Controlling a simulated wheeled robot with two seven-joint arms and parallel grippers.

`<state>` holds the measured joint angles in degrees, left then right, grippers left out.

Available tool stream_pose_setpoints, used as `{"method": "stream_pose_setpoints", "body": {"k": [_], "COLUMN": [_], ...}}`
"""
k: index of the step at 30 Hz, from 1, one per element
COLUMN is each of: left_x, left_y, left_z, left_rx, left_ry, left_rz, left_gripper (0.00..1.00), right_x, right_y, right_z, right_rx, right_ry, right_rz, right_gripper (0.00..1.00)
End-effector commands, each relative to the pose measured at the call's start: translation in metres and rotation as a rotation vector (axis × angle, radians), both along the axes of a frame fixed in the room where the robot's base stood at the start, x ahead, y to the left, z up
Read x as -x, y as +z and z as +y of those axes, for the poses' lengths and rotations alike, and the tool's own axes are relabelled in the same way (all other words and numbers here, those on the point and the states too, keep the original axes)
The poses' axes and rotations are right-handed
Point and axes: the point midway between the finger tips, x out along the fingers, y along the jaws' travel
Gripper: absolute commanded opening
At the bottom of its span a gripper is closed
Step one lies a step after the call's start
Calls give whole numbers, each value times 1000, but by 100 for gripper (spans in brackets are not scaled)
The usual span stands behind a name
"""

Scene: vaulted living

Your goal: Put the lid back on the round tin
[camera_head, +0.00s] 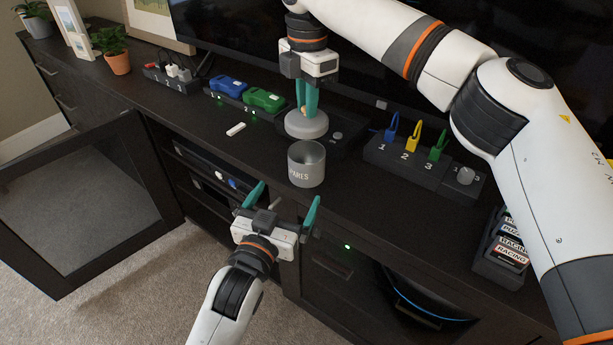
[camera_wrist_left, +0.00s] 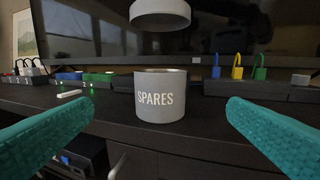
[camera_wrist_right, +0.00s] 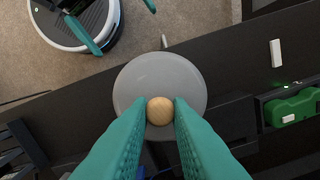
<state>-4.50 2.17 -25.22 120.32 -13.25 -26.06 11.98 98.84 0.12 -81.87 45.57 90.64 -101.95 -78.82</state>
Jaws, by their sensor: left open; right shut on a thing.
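The round grey tin (camera_head: 306,166) marked SPARES stands upright and open-topped near the front edge of the cabinet top; it also shows in the left wrist view (camera_wrist_left: 160,98). My right gripper (camera_head: 308,112) is shut on the wooden knob (camera_wrist_right: 160,111) of the round grey lid (camera_head: 306,126). In the left wrist view the lid (camera_wrist_left: 160,12) hangs level above the tin, apart from it. The lid (camera_wrist_right: 160,78) hides the tin in the right wrist view. My left gripper (camera_head: 280,212) is open and empty in front of the tin, its fingers spread to either side.
A dark block with numbered blue, yellow and green tags (camera_head: 411,141) stands right of the tin. A cabinet door (camera_head: 85,205) hangs open at left.

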Motion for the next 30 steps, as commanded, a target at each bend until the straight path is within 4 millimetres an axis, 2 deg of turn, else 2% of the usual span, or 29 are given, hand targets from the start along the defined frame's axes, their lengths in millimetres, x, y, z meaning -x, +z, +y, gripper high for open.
{"method": "stream_pose_setpoints", "body": {"k": [10,14,17,30], "left_x": [0,-5,-17,-92], "left_y": [2,2,2,2], "left_z": [0,-2,-6,-33], "left_rx": [2,1,2,1], "left_ry": [0,0,0,0], "left_rz": [-2,-4,-5,-3], "left_gripper": [97,97,97,97], "right_x": [0,0,0,0], "right_y": [1,1,1,1], "right_z": [0,0,0,0], "right_rx": [0,0,0,0], "right_ry": [6,5,5,5], "right_rz": [0,0,0,0], "right_gripper": [0,0,0,0]}}
